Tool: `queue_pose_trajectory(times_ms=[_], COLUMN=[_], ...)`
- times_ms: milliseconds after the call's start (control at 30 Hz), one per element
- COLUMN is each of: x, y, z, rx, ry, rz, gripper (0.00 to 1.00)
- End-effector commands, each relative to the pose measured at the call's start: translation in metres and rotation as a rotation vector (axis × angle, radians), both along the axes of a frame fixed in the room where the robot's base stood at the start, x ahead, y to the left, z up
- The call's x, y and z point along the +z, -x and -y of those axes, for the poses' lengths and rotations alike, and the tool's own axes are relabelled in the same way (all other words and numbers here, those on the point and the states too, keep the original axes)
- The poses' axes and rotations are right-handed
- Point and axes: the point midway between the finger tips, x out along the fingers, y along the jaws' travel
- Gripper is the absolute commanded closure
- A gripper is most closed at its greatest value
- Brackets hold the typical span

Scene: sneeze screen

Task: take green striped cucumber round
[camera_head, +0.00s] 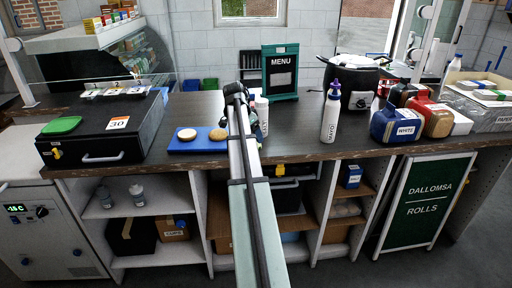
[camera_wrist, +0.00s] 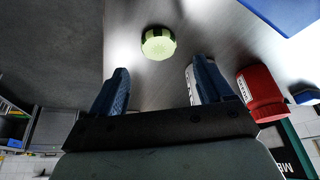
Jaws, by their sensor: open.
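The green striped cucumber round (camera_wrist: 158,43) shows in the wrist view as a pale green disc with dark green stripes at its edge. It lies on a grey metallic surface (camera_wrist: 205,25), beyond my fingertips and roughly midway between them. My gripper (camera_wrist: 160,78) is open, with its two blue fingers apart and nothing between them. I cannot make out the round in the head view, where my arm covers the middle of the counter and hides most of the gripper.
In the wrist view a red bottle (camera_wrist: 262,96) stands close to the right finger, and a blue surface (camera_wrist: 290,12) is at upper right. In the head view are a blue board (camera_head: 195,147) with two round pieces, a white bottle (camera_head: 330,118) and a menu sign (camera_head: 281,72).

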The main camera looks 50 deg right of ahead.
Motion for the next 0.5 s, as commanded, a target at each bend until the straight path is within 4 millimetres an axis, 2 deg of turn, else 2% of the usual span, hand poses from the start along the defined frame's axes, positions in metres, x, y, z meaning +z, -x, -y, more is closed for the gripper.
queue_pose_trajectory(times_ms=[300,500], x=[-0.037,-0.045], y=[0.002,0.003], z=[0.009,0.013], rx=[-0.001,0.0], ry=[-0.001,0.0], rz=[-0.002,0.0], gripper=[0.21,0.21])
